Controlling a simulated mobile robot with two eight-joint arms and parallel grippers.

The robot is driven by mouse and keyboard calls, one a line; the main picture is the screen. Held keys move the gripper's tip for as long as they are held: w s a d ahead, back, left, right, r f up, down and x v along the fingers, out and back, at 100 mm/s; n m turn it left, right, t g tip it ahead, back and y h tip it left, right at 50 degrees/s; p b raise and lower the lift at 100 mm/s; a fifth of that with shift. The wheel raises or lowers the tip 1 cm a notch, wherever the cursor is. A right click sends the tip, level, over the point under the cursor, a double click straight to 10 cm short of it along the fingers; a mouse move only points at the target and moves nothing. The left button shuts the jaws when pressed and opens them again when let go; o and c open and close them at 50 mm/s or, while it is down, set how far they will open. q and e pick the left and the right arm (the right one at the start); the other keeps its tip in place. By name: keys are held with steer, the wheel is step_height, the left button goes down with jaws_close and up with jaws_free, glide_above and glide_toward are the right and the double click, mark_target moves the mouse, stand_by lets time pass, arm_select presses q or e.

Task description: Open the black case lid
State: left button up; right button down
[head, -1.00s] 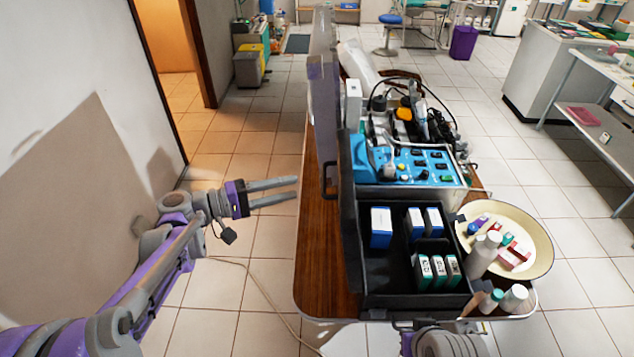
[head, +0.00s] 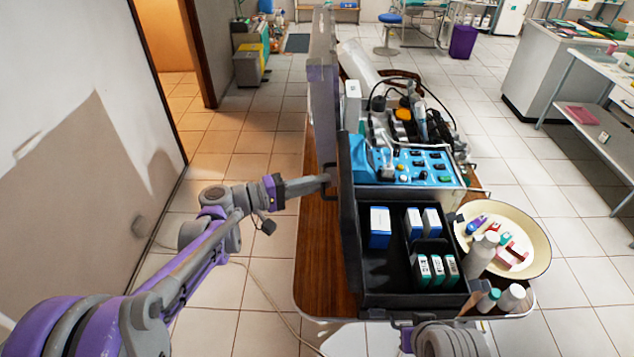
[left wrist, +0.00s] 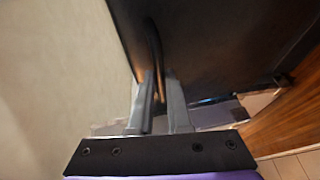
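The black case (head: 385,278) lies open on the wooden table, with several small boxes in its compartments. Its black lid (head: 346,215) stands upright along the case's left side, and its outer face fills much of the left wrist view (left wrist: 220,50). My left gripper (head: 325,182) reaches from the left to the dark handle on the lid's outside. In the left wrist view its fingers (left wrist: 162,100) are close together on either side of the handle (left wrist: 154,45) and look shut on it.
A blue control unit (head: 415,165) stands behind the case, with a tall grey panel (head: 323,110) at its left. A cream tray (head: 535,245) with bottles and small items is on the right. Bare wooden table (head: 318,250) shows left of the lid.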

mark_target(340, 176)
arm_select(q)
jaws_close()
stand_by(1.0)
steer(key=d, duration=0.1)
steer(key=d+r, duration=0.1)
steer(key=d, duration=0.1)
steer(key=d+r, duration=0.1)
steer(key=d, duration=0.1)
steer(key=shift+d+p, duration=0.15)
steer(key=shift+p, duration=0.2)
steer(key=shift+w, duration=0.1)
